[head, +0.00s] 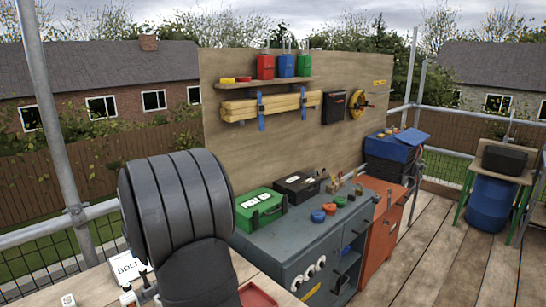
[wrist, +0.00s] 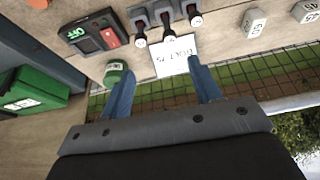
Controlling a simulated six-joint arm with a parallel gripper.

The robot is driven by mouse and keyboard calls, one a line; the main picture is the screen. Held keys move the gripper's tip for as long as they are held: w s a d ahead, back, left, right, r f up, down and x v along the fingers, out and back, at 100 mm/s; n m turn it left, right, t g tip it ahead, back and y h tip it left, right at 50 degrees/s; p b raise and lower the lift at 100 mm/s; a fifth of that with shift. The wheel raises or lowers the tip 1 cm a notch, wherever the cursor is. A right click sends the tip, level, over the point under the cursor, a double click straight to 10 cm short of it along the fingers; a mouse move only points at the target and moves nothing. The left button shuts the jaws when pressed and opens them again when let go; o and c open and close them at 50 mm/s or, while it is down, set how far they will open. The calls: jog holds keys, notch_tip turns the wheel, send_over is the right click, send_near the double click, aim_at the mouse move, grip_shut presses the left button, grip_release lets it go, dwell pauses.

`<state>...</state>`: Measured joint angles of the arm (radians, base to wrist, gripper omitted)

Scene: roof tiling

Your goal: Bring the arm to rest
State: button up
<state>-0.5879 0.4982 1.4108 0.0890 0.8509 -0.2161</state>
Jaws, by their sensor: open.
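My gripper (wrist: 163,98) shows in the wrist view with its two blue fingers apart. Nothing is between the fingers, and it is open and empty. Beyond the fingertips lies a white card with "BOLT" lettering (wrist: 176,56). I cannot tell how far the fingertips are from it. In the head view my dark ribbed arm stands large at the left front and hides part of the bench. The gripper fingers do not show in the head view.
In the wrist view a green cylinder (wrist: 117,74), a dark box with a green display (wrist: 95,33) and several dark-handled items (wrist: 166,17) are near the fingers. In the head view a green case (head: 261,208) and a black case (head: 297,185) stand on the grey cabinet (head: 290,243).

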jog(key=w+a+f, duration=0.3)
jog(key=w+a, duration=0.1)
jog(key=a, duration=0.4)
jog(key=w+a+f, duration=0.3)
jog(key=w+a, duration=0.2)
jog(key=a, duration=0.3)
jog(key=shift+a+f+m, duration=0.15)
jog(key=shift+f+m, duration=0.1)
jog(key=shift+m, duration=0.15)
jog(key=shift+w, duration=0.1)
jog(key=s+d+r, duration=0.3)
jog(key=d, duration=0.4)
jog(key=s+d+r, duration=0.3)
jog(key=s+d, duration=0.1)
jog(key=d, duration=0.2)
jog(key=shift+s+d+n, duration=0.2)
jog(key=shift+d+n, duration=0.2)
